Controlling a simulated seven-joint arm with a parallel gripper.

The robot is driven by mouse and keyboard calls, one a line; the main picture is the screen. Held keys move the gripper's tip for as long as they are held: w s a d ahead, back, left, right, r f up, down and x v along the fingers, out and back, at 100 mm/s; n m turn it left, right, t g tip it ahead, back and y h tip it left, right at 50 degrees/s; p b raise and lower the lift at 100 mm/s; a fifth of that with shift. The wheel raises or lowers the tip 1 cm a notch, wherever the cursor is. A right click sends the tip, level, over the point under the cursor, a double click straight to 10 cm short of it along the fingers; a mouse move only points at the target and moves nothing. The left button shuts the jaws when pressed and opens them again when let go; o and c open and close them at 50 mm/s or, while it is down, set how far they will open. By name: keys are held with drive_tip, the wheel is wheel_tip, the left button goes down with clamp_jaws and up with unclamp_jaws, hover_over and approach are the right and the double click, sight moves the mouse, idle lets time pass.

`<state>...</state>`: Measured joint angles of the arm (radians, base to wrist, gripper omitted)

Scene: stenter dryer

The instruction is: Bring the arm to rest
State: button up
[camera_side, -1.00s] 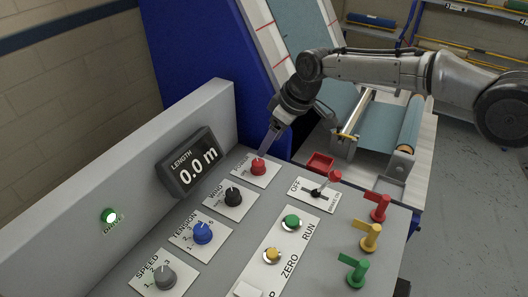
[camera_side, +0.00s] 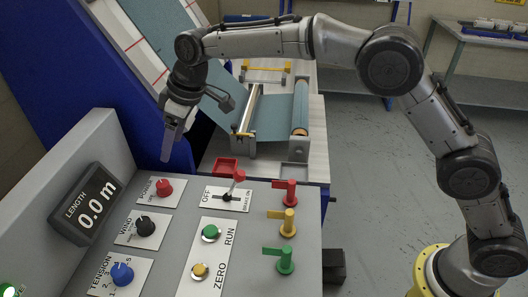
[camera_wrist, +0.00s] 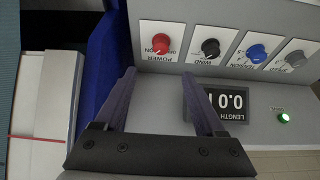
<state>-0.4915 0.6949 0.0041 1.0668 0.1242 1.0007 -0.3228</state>
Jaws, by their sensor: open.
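My gripper (camera_side: 170,156) points down over the back of the grey control panel (camera_side: 180,225). Its jaws are open and empty. In the side view the fingertips are above and apart from the red POWER knob (camera_side: 164,187). In the wrist view the two dark fingers of my gripper (camera_wrist: 158,75) are spread wide, with the red knob (camera_wrist: 161,43) beyond them. The length display (camera_side: 88,203) reads 0.0 m. A green lamp (camera_wrist: 283,118) glows on the panel's upright back.
The panel carries a black knob (camera_side: 145,226), a blue knob (camera_side: 122,272), a red-handled lever (camera_side: 238,176), push buttons and coloured flag-shaped handles (camera_side: 287,192). Behind stand the blue machine frame (camera_side: 160,95) and a roller with blue cloth (camera_side: 299,106). Open floor (camera_side: 385,165) lies right.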

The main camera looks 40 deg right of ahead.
drive_tip(key=s+d+r+m+t, duration=0.1)
drive_tip(key=d+r+t, duration=0.1)
drive_tip(key=d+r, duration=0.9)
drive_tip(key=s+d+r+m+t, duration=0.1)
drive_tip(key=s+d+r+m, duration=0.1)
drive_tip(key=s+d+r, duration=0.75)
drive_tip(key=s+d+f+m+h, duration=0.1)
drive_tip(key=s+d+f, duration=0.2)
drive_tip(key=s, duration=0.4)
drive_tip(key=s+d+f+m+h, duration=0.1)
drive_tip(key=s+d+f+m, duration=0.1)
drive_tip(key=s+d, duration=0.35)
drive_tip(key=s+d+f+m+h, duration=0.1)
drive_tip(key=s+d+f, duration=0.15)
drive_tip(key=s, duration=0.65)
drive_tip(key=s+f+m, duration=0.1)
drive_tip(key=s+f, duration=0.5)
drive_tip(key=f, duration=0.3)
drive_tip(key=shift+d+f+m+g, duration=0.15)
drive_tip(key=shift+m+g, duration=0.25)
drive_tip(key=shift+s, duration=0.1)
